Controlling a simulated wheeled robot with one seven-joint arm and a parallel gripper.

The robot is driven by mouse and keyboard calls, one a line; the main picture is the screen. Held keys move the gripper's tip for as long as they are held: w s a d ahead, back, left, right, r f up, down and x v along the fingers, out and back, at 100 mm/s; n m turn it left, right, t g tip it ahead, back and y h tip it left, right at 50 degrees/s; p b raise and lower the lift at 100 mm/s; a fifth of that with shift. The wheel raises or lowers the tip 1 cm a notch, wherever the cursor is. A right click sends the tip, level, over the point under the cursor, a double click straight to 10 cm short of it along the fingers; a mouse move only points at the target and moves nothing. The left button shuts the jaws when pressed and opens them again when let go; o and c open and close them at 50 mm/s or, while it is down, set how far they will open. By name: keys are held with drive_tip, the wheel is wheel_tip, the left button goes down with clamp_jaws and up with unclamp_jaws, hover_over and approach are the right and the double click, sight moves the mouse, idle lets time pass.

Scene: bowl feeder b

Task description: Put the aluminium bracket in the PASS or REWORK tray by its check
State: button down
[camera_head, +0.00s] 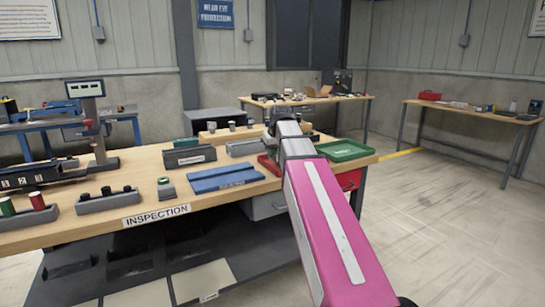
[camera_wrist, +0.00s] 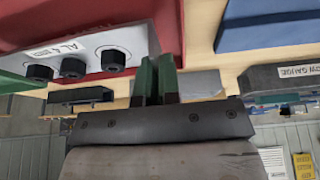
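My gripper (camera_wrist: 157,75) shows its two green-padded fingers close together in the wrist view. I cannot tell whether they hold anything. Just left of the fingertips is a pale block (camera_wrist: 100,47) marked "AL 4" with a row of black round knobs or holes. It may be the aluminium bracket, but I cannot tell for sure. A red tray (camera_wrist: 190,20) lies behind it. In the head view my wrist is over the red tray (camera_head: 266,162), and my arm hides the fingers. The green tray (camera_head: 345,150) is right of my arm at the bench's far corner.
A blue tray (camera_head: 225,179) lies left of the red tray. Grey holders, including a labelled block (camera_head: 190,157), stand behind it. A small green-topped piece (camera_head: 166,188) and a grey rack (camera_head: 108,201) stand farther left. A display post (camera_head: 90,115) rises at the left.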

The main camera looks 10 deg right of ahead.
drive_tip(key=shift+f, duration=1.45)
drive_tip(key=c, duration=1.3)
unclamp_jaws()
drive_tip(key=shift+c, duration=0.2)
drive_tip(key=shift+r, duration=0.25)
drive_tip(key=v, duration=1.2)
drive_tip(key=shift+r, duration=0.4)
